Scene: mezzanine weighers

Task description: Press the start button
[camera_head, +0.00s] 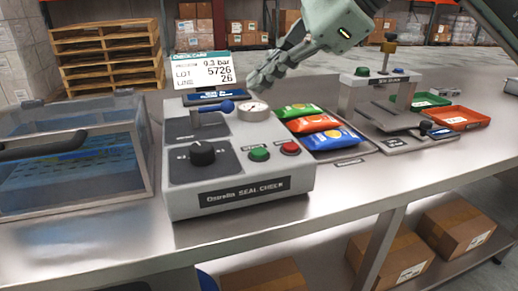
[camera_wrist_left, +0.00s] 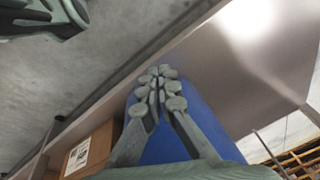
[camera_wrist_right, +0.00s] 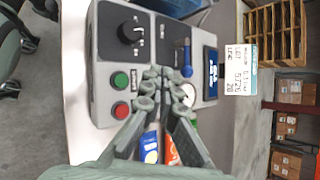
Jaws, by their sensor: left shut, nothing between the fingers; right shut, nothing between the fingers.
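The grey seal checker box (camera_head: 240,190) stands on the metal bench. On its front panel are a green button (camera_head: 259,154) and a red button (camera_head: 290,148) to its right; their small labels are hard to read. In the right wrist view, the green button (camera_wrist_right: 120,80) and red button (camera_wrist_right: 121,110) lie left of my fingers. My right gripper (camera_head: 256,82) is shut and empty, above the back of the box near the round gauge (camera_head: 253,110), apart from both buttons. My left gripper (camera_wrist_left: 160,82) is shut and empty, below the bench edge in its wrist view; the head view does not show it.
A black knob (camera_head: 202,153) and blue-handled lever (camera_head: 213,107) are on the box. A clear-lidded chamber (camera_head: 75,165) stands left. Colourful packets (camera_head: 315,123) lie right, before another machine (camera_head: 375,92) and an orange tray (camera_head: 461,118). Cardboard boxes (camera_head: 455,230) sit on the lower shelf.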

